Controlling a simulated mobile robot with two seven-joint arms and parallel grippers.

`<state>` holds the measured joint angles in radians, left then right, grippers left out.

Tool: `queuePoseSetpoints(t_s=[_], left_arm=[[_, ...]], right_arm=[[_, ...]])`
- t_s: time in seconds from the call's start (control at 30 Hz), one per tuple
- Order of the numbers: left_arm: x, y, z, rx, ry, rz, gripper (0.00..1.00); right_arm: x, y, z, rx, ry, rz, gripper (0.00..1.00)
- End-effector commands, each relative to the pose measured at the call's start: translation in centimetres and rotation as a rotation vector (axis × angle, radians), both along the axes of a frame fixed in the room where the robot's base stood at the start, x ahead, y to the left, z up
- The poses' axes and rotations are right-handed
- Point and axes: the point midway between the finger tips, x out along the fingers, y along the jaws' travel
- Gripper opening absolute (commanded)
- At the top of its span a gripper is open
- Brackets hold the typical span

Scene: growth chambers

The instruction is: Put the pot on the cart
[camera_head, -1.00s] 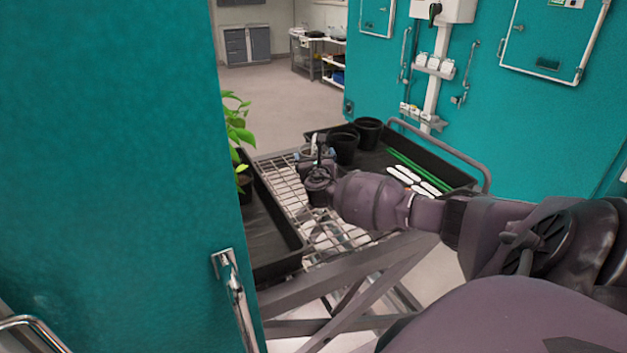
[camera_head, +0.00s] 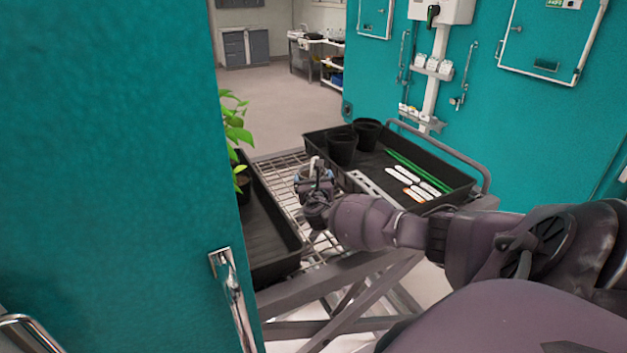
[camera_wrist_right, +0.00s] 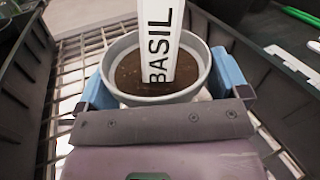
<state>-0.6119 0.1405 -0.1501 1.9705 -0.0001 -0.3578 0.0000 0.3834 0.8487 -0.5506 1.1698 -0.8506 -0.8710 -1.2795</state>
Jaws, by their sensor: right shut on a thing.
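A small grey pot (camera_wrist_right: 197,85) of dark soil with a white "BASIL" label (camera_wrist_right: 160,45) shows in the right wrist view. My right gripper (camera_wrist_right: 165,90) is shut on it, with a blue finger on each side. In the head view the right gripper (camera_head: 315,182) holds the pot over the wire-mesh top of the cart (camera_head: 283,172), between two black trays. I cannot tell whether the pot's base touches the mesh; the gripper hides it. My left gripper is not in view.
The right black tray (camera_head: 462,186) holds two black pots (camera_head: 342,148), white labels (camera_head: 412,194) and green sticks (camera_head: 420,172). The left black tray (camera_head: 280,268) holds a leafy plant (camera_head: 236,125). A teal door (camera_head: 110,170) with a metal handle stands close on the left.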

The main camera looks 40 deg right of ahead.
Motion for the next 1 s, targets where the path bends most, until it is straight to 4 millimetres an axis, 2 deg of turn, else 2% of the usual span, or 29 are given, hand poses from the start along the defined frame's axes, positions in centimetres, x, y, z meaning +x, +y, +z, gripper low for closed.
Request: queuePoseSetpoints(t_s=[0.03, 0.07, 0.1, 0.47, 1.0], left_arm=[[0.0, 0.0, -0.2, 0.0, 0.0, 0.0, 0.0], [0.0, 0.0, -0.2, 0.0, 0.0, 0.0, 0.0], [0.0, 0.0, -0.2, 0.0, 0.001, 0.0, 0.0], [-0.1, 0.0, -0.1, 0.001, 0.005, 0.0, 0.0], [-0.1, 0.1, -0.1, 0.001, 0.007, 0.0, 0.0]], right_arm=[[0.0, 0.0, -0.1, 0.0, -0.001, -0.001, 0.62], [0.0, 0.0, -0.2, 0.0, 0.0, 0.0, 0.95], [0.0, 0.0, -0.2, 0.0, 0.0, 0.0, 1.0], [-0.3, 0.2, 0.0, 0.001, 0.001, 0.001, 1.0], [-5.0, 4.2, 0.0, 0.001, 0.001, 0.0, 1.0]])
